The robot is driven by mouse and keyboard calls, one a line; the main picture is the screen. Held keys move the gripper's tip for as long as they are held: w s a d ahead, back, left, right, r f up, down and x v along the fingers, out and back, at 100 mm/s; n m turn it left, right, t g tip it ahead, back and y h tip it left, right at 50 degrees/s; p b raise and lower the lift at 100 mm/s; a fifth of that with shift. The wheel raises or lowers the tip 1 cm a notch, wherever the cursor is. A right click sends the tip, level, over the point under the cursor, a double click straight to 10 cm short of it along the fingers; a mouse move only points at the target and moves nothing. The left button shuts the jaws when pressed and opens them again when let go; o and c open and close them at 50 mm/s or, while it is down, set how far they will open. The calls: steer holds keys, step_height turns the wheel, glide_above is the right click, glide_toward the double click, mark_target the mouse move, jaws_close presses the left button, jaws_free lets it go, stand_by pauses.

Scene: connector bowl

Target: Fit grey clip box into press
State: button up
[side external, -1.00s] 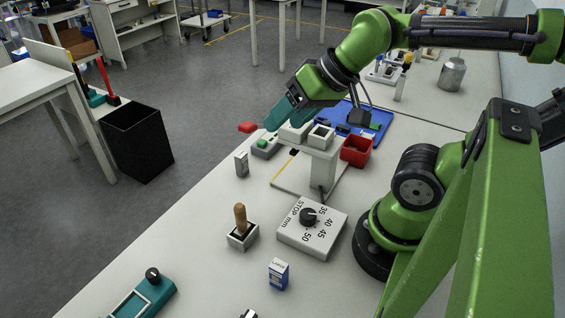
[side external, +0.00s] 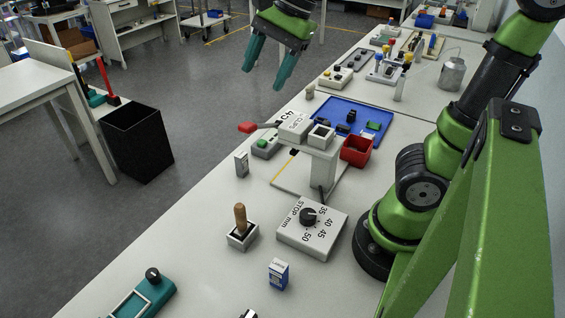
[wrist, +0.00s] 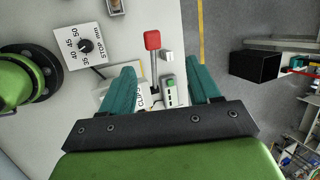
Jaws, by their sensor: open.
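A light grey box (side external: 293,124) labelled "CLIPS 45" sits at the top of the press (side external: 321,150), beside the square-topped block. I cannot tell how deep it is seated. In the wrist view its label (wrist: 140,99) shows partly between my fingers. The press has a red-ended lever (side external: 248,127), which also shows in the wrist view (wrist: 152,40), and a flat pale base (side external: 290,178). My gripper (side external: 263,79) has teal fingers spread apart and empty. It hangs well above and beyond the box, and its fingers also show in the wrist view (wrist: 161,72).
A stop dial block (side external: 312,230), a wooden-handled stamp (side external: 240,222) and a small blue-white box (side external: 278,273) stand in front. A red bin (side external: 357,152) and blue tray (side external: 375,112) lie close to the press. A green-button box (side external: 265,146) is left of it. The air around my gripper is clear.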

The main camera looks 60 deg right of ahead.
steer(key=w+d+f+m+g, duration=0.1)
steer(key=w+d+m+g, duration=0.1)
steer(key=w+m, duration=0.35)
steer(key=m+g+h, duration=0.2)
steer(key=m+h, duration=0.1)
steer(key=m, duration=1)
glide_above(242, 154)
steer(key=f, duration=2)
steer(key=shift+s+a+f, duration=0.25)
steer(key=shift+a+f, duration=0.1)
steer(key=shift+f, duration=0.05)
steer(key=shift+w+d+f, duration=0.15)
steer(key=shift+f, duration=1.15)
steer(key=shift+w+d+f, duration=0.1)
steer(key=shift+d+f, duration=0.05)
steer(key=shift+f, duration=1.15)
steer(key=c, duration=1.1)
